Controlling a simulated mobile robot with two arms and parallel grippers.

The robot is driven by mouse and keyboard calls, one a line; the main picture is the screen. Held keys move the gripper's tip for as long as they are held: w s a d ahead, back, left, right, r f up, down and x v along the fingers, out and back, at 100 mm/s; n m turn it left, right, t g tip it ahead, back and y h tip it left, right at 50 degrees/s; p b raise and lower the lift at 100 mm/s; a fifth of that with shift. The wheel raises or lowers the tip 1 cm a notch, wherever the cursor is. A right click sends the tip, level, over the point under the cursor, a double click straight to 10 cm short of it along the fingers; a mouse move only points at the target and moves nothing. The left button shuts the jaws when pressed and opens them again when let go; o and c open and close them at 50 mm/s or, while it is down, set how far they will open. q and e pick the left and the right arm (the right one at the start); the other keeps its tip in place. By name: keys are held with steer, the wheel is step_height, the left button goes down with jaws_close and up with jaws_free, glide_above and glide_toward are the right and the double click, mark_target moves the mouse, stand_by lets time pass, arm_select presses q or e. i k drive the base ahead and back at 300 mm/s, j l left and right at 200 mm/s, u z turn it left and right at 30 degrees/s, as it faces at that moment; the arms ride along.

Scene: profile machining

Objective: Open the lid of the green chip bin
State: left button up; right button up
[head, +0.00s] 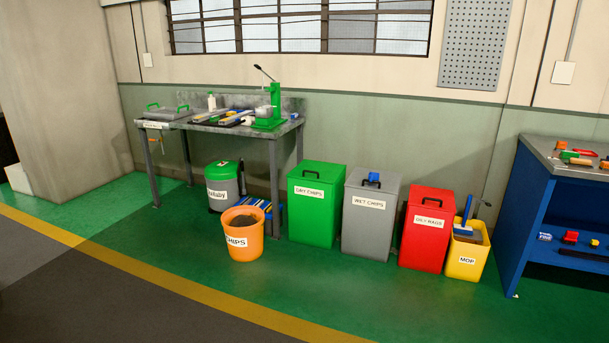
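The green chip bin (313,218) stands on the green floor against the wall, with a label reading "DRY CHIPS" on its front. Its green lid (318,174) is closed and has a dark handle on top. Neither of my grippers shows in the head view, and the bin is some way off across the floor.
A grey "WET CHIPS" bin (369,225), a red bin (420,243) and a yellow mop bucket (467,262) stand to its right. An orange chips bucket (243,244) stands front left, by a workbench (207,125). A blue bench (517,215) is at right. The near floor is clear.

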mark_target(324, 173)
steer(key=i+u, duration=0.3)
steer(key=i, duration=1.9)
